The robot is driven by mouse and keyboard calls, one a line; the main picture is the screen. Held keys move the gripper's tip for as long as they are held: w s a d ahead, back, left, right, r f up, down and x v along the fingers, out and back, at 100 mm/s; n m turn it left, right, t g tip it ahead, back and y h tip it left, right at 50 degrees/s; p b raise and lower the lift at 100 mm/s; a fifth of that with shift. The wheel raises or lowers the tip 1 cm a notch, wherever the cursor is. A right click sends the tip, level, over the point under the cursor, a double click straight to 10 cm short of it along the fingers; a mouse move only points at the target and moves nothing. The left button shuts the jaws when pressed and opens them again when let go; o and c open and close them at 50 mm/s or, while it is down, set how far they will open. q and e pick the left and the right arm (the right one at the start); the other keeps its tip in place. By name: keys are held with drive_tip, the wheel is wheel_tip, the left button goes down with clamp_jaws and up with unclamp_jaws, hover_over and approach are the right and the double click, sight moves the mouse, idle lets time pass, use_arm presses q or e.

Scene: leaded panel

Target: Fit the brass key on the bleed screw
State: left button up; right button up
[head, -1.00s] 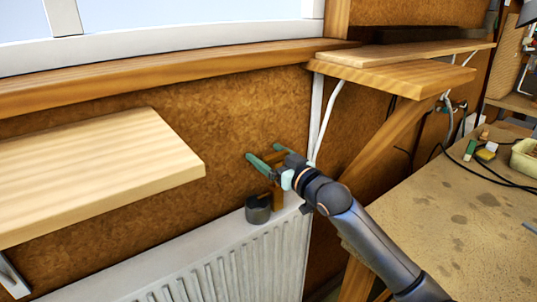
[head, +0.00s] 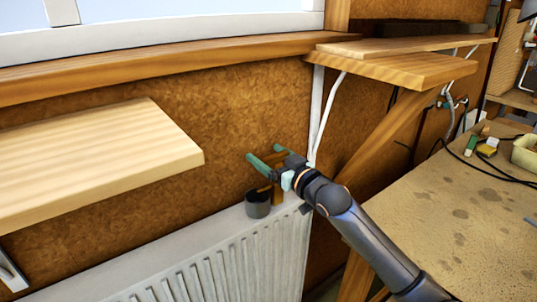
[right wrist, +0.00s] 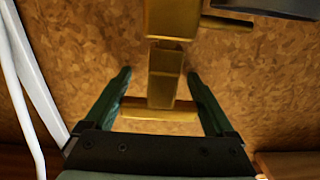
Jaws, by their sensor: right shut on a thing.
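My right gripper (head: 264,154) is above the top edge of the radiator, near its right end. Its green fingers are shut on the brass key (right wrist: 165,75). In the right wrist view, the key's crossbar lies between the fingers (right wrist: 160,100) and its stem runs away from the gripper to a wider brass block. A short brass piece (right wrist: 230,21) shows beside that block; I cannot tell whether it is the bleed screw. In the head view the key is mostly hidden by the gripper, and I cannot make out the bleed screw. My left gripper is not in view.
A dark cup (head: 258,204) stands at the top of the white radiator (head: 215,260), close to the left of the gripper. A wooden shelf (head: 90,165) juts out at left. A white pipe (head: 318,115) and a wooden brace (head: 385,140) are to the right, beside a cluttered workbench (head: 450,220).

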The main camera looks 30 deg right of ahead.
drive_tip(key=shift+f, duration=0.3)
drive_tip(key=o, duration=1.2)
drive_tip(key=shift+o, duration=0.2)
drive_tip(key=s+b, duration=0.1)
drive_tip(key=s, duration=1.1)
drive_tip(key=shift+s+d, duration=0.25)
drive_tip(key=shift+d, duration=0.2)
